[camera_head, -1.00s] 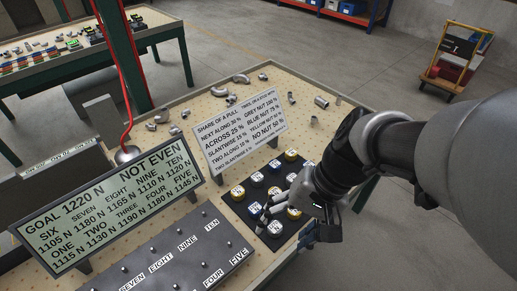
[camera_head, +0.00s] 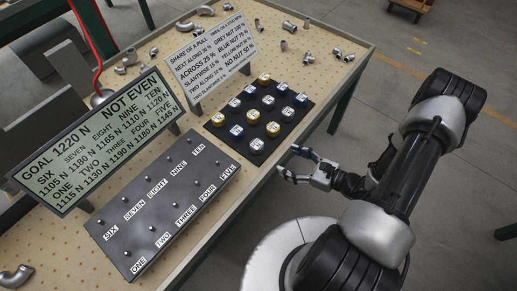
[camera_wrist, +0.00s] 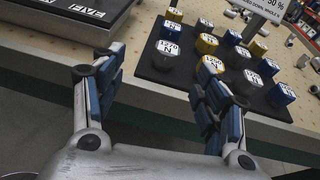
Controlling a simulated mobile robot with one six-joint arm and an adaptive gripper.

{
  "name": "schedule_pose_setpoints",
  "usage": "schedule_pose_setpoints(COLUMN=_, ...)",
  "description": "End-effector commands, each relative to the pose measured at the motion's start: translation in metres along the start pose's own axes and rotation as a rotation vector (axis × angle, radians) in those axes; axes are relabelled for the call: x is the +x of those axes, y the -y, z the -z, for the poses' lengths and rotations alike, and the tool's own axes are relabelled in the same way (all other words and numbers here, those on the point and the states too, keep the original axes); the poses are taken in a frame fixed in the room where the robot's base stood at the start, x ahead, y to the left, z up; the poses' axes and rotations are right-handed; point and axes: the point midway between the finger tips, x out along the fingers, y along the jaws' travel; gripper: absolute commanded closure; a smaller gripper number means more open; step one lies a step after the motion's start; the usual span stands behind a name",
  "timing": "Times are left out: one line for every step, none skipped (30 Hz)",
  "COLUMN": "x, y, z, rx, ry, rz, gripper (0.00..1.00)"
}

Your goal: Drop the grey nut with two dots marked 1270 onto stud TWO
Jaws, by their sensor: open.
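Yellow, blue and grey nuts with white marked tops stand in rows on a black mat (camera_head: 218,121). Grey nuts (camera_head: 288,113) are among them, also in the wrist view (camera_wrist: 246,82). My gripper (camera_head: 291,163) is open and empty, off the table's right edge beside the mat. In the wrist view its fingers (camera_wrist: 163,75) are spread, with the nuts beyond them.
A goal board (camera_head: 95,150) reading "GOAL 1220 N, NOT EVEN" stands behind the stud plate. A share-of-pull board (camera_head: 212,50) stands behind the mat. Pipe fittings (camera_head: 343,54) lie along the table's far side. Open floor lies to the right.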

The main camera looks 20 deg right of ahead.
Motion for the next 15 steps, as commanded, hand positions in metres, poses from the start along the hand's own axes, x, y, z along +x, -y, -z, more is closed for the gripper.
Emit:
schedule_pose_setpoints(x=-0.001, y=0.0, z=0.01, rx=0.032, ry=-0.001, rz=0.028, gripper=0.33)
schedule_pose_setpoints(x=-0.001, y=0.0, z=0.014, rx=0.044, ry=-0.002, rz=0.041, gripper=0.33)
schedule_pose_setpoints(x=-0.002, y=0.0, z=0.018, rx=0.055, ry=-0.003, rz=0.054, gripper=0.33)
schedule_pose_setpoints(x=-0.001, y=0.0, z=0.021, rx=0.062, ry=-0.004, rz=0.06, gripper=0.33)
schedule_pose_setpoints(x=0.001, y=0.001, z=0.022, rx=0.065, ry=-0.005, rz=0.064, gripper=0.33)
schedule_pose_setpoints(x=0.004, y=0.001, z=0.023, rx=0.067, ry=-0.005, rz=0.065, gripper=0.33)
schedule_pose_setpoints(x=0.008, y=0.001, z=0.024, rx=0.067, ry=-0.005, rz=0.065, gripper=0.33)
schedule_pose_setpoints(x=0.012, y=0.001, z=0.024, rx=0.067, ry=-0.005, rz=0.065, gripper=0.33)
schedule_pose_setpoints(x=0.02, y=0.001, z=0.024, rx=0.065, ry=-0.004, rz=0.062, gripper=0.33)
schedule_pose_setpoints(x=0.026, y=0.001, z=0.024, rx=0.065, ry=-0.005, rz=0.061, gripper=0.33)
schedule_pose_setpoints(x=0.032, y=0.002, z=0.024, rx=0.064, ry=-0.005, rz=0.06, gripper=0.33)
schedule_pose_setpoints(x=0.041, y=0.002, z=0.024, rx=0.064, ry=-0.005, rz=0.059, gripper=0.33)
schedule_pose_setpoints(x=0.048, y=0.002, z=0.024, rx=0.065, ry=-0.005, rz=0.059, gripper=0.33)
schedule_pose_setpoints(x=0.055, y=0.003, z=0.024, rx=0.065, ry=-0.005, rz=0.059, gripper=0.33)
schedule_pose_setpoints(x=0.064, y=0.003, z=0.024, rx=0.064, ry=-0.005, rz=0.058, gripper=0.33)
